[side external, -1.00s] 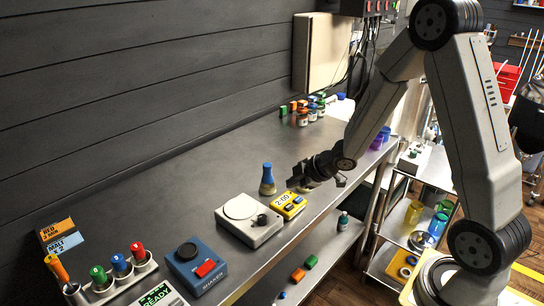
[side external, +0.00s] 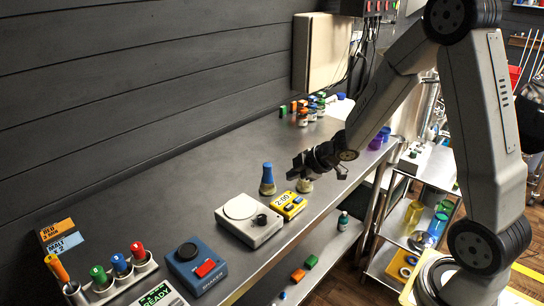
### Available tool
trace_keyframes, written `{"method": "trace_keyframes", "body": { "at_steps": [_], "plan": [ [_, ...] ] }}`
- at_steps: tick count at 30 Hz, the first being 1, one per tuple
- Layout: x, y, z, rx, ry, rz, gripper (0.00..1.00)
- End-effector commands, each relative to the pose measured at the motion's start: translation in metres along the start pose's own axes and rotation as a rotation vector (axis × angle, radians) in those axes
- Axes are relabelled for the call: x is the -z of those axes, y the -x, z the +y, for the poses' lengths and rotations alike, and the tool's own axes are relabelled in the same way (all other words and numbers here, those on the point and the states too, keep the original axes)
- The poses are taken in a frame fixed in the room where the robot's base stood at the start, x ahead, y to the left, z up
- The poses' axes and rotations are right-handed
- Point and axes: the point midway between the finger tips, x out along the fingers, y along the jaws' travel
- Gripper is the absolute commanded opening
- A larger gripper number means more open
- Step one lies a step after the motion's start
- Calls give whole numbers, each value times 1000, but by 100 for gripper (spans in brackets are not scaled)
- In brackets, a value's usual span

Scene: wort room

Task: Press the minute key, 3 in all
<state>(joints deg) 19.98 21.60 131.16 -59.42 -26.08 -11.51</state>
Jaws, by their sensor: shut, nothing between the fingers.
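The yellow timer (side external: 288,205) sits on the steel bench, to the right of the white stirrer-like device (side external: 248,220). Its display appears to read 2:00, and its small keys are too small to tell apart. My gripper (side external: 297,173) is shut and empty, above and slightly behind the timer and apart from it. A small pale yellowish object (side external: 305,186) shows just below my gripper, partly hidden by it.
A blue-topped flask (side external: 267,180) stands left of my gripper. A blue shaker box with a red button (side external: 196,266) and a rack of coloured-capped tubes (side external: 112,282) are nearer the front.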

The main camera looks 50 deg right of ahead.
Motion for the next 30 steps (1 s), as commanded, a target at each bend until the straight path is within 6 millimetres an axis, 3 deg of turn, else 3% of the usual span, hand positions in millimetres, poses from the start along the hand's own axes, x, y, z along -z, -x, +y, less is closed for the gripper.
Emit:
{"method": "trace_keyframes", "body": {
  "at_steps": [6, 17, 30],
  "plan": [
    [6, 9, 6, -2, 2, -3, 0],
    [6, 9, 6, -1, 0, -3, 0],
    [-5, -6, -5, 1, -2, -4, 0]
  ]
}}
